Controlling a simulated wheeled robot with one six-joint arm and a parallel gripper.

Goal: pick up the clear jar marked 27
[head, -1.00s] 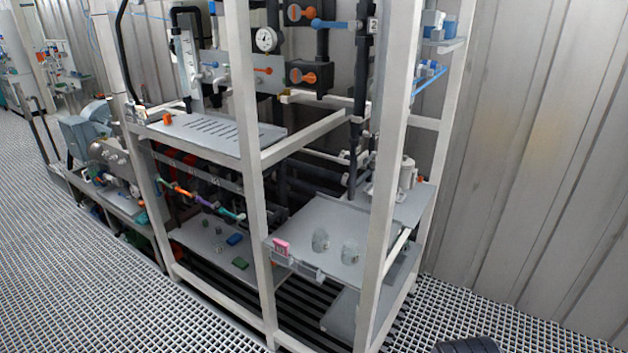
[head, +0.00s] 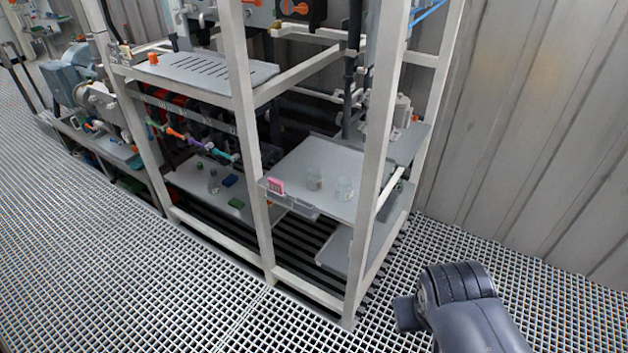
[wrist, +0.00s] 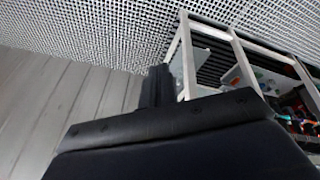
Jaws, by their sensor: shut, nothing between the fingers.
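I cannot make out the jars in the wrist view.
A pink block (head: 276,186) sits at the shelf's front left edge. White uprights (head: 368,165) stand at the front of the bay. A slotted shelf (head: 205,72) and a lower shelf with small items, including a blue block (head: 229,180), are to the left. Floor grating in front is clear.

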